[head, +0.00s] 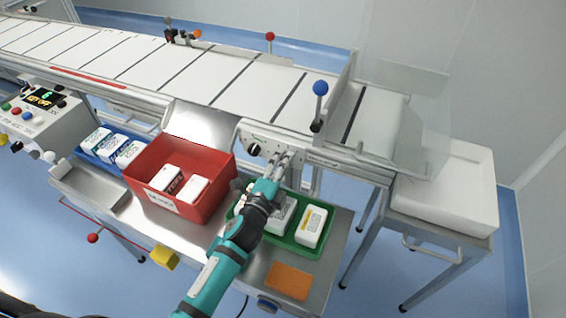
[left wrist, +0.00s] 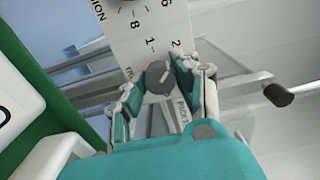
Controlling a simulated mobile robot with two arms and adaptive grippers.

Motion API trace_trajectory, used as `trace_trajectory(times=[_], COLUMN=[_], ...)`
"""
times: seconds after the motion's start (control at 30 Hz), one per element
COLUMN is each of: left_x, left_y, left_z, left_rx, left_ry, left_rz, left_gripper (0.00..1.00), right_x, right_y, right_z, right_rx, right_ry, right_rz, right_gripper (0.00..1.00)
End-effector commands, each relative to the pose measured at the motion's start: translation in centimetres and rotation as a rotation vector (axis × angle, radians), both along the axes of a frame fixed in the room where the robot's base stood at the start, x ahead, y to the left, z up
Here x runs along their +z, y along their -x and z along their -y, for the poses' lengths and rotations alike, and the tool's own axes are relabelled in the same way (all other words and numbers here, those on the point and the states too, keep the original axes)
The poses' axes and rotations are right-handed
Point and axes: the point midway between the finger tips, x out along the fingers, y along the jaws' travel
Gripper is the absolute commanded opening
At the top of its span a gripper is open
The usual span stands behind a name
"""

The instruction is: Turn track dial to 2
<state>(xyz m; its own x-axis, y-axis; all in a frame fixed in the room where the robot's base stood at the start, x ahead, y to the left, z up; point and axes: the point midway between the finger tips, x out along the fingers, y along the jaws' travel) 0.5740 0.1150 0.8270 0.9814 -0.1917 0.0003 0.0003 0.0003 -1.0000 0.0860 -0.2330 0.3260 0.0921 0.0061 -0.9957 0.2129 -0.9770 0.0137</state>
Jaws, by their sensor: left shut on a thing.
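The track dial appears as a round dark grey knob (left wrist: 158,76) in the left wrist view, with a short pale pointer mark. The white panel (left wrist: 135,45) around it carries black numerals, with 1 and 2 near the knob. I cannot surely read which numeral the mark meets. My left gripper (left wrist: 158,88) has one finger on either side of the knob and is shut on it. In the head view, my left gripper (head: 285,160) reaches the panel below the conveyor and hides the knob. Another black dial (head: 254,149) sits just left of it. My right gripper is not in view.
A red bin (head: 205,207) with white boxes and a green tray (head: 300,251) with white packs stand on the steel bench below my left arm. A blue-ball lever (head: 320,88) rises above the panel. A white bin (head: 465,205) stands at the right.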

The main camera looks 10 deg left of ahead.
Motion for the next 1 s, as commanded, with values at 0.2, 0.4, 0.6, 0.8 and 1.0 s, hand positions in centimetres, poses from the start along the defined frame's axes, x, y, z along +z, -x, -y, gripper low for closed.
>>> trace_trajectory(times=[0.2,0.4,0.6,0.8,1.0], left_x=[0.0,0.0,0.0,0.0,-0.1], left_y=[0.0,0.0,0.0,0.3,3.2], left_z=[-0.1,-0.1,0.0,-0.1,-0.6], left_rx=[0.001,0.001,0.001,0.0,0.0], left_ry=[0.001,0.0,0.0,0.0,0.0], left_rz=[0.0,0.0,0.0,0.0,-0.002], left_gripper=[0.0,0.42,0.53,0.53,0.53], right_x=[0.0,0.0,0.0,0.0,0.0], right_y=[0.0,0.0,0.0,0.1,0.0], right_z=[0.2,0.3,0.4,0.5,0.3], right_rx=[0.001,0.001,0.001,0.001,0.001], right_ry=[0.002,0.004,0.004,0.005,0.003], right_rz=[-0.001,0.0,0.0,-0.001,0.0], right_gripper=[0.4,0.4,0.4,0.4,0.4])
